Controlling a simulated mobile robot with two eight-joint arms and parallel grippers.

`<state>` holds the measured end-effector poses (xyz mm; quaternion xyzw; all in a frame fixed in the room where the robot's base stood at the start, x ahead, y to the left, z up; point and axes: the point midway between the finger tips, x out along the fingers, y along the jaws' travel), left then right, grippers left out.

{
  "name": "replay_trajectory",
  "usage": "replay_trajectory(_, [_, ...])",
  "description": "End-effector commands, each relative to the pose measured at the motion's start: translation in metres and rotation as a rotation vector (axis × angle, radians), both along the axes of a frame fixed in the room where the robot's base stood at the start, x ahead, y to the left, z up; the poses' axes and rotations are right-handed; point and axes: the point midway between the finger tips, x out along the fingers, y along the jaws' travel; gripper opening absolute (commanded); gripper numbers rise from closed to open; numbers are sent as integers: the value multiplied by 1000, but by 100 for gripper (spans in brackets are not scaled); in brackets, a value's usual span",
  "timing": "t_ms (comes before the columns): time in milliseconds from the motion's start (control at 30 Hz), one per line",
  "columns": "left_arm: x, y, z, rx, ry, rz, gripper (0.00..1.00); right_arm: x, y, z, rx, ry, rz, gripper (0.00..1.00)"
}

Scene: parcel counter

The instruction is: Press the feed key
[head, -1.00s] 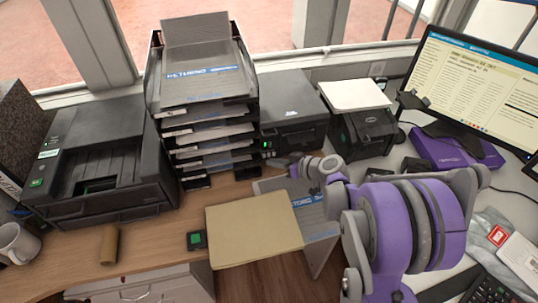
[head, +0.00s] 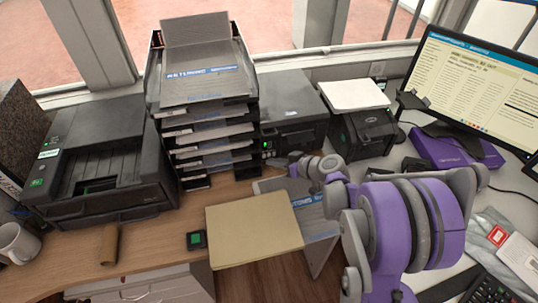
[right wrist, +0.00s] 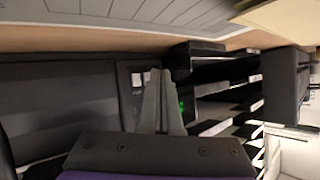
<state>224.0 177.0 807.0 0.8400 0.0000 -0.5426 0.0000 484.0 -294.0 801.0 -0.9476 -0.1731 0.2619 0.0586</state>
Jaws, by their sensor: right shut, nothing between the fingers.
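A black printer (head: 292,100) stands behind the counter's middle, just right of the tray stack. Its narrow front panel (head: 267,146) has small green lights. My right gripper (head: 284,162) is close in front of this panel, small and partly blurred against the dark printer. In the right wrist view its fingers (right wrist: 158,72) are shut together and empty, with tips over the panel. Small pale keys (right wrist: 137,79) show beside the tips, and a green light (right wrist: 181,104) shows on the other side. I cannot read the key markings or tell whether the tips touch. My left gripper is out of view.
A stack of document trays (head: 205,110) stands close left of the printer. A smaller black device (head: 370,130) with white paper is at right. A tan envelope (head: 253,228) lies in front, and a larger printer (head: 100,165) is at far left.

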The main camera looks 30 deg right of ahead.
Motion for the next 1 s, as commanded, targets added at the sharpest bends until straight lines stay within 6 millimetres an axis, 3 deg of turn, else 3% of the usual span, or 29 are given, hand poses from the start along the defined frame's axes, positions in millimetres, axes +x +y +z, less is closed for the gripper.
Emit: replay_trajectory(1000, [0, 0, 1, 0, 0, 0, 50, 10, -2, 0, 0, 0, 0, 0])
